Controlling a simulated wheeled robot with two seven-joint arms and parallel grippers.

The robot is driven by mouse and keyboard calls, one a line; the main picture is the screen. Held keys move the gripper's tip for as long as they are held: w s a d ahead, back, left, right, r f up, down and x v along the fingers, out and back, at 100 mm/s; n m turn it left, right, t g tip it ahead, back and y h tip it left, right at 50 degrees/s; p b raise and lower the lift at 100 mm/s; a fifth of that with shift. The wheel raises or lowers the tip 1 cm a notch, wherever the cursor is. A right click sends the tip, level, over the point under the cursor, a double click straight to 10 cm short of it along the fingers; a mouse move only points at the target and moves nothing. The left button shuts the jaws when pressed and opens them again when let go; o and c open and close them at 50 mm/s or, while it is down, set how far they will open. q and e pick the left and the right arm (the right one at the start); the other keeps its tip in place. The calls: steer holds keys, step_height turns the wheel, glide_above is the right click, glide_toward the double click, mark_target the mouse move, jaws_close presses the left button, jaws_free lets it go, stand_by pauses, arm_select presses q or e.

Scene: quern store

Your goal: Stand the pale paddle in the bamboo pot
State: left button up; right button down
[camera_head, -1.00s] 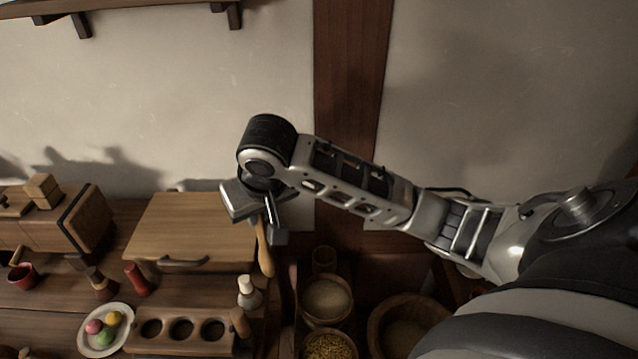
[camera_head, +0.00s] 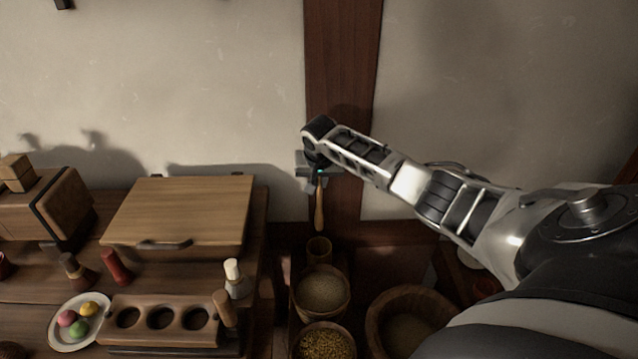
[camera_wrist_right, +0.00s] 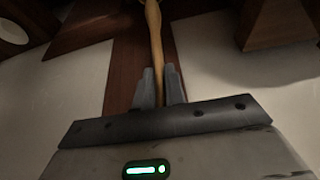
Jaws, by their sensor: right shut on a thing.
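My right gripper (camera_head: 320,176) is shut on the pale paddle (camera_head: 319,208), which hangs upright below it against the dark wooden post. In the right wrist view the paddle (camera_wrist_right: 154,38) runs out from between the fingers (camera_wrist_right: 160,88). A small brown pot (camera_head: 319,249), which looks like the bamboo pot, stands behind the grain bowls. The paddle's lower end shows just above the pot's rim in the head view, apart from it; their depth relation is hard to tell. My left gripper is out of view.
A bowl of pale grain (camera_head: 322,292) and a bowl of yellow grain (camera_head: 327,344) stand in front of the pot. A wide wooden tub (camera_head: 375,325) is to the right. The counter with a wooden box (camera_head: 185,212) and a white-capped bottle (camera_head: 236,280) is left.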

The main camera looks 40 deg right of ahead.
mark_target(320, 216)
steer(key=shift+f+b, duration=1.3)
step_height(320, 216, down, 3)
steer(key=b, duration=0.3)
steer(key=shift+f+b, duration=0.15)
steer(key=shift+b, duration=0.25)
steer(key=shift+f+b, duration=0.6)
steer(key=shift+f, duration=0.6)
step_height(320, 216, down, 2)
steer(key=shift+f+b, duration=0.1)
steer(key=shift+b, duration=0.45)
steer(key=shift+f+b, duration=0.5)
steer(key=shift+f, duration=0.45)
steer(key=shift+f+b, duration=0.4)
steer(key=shift+f, duration=0.35)
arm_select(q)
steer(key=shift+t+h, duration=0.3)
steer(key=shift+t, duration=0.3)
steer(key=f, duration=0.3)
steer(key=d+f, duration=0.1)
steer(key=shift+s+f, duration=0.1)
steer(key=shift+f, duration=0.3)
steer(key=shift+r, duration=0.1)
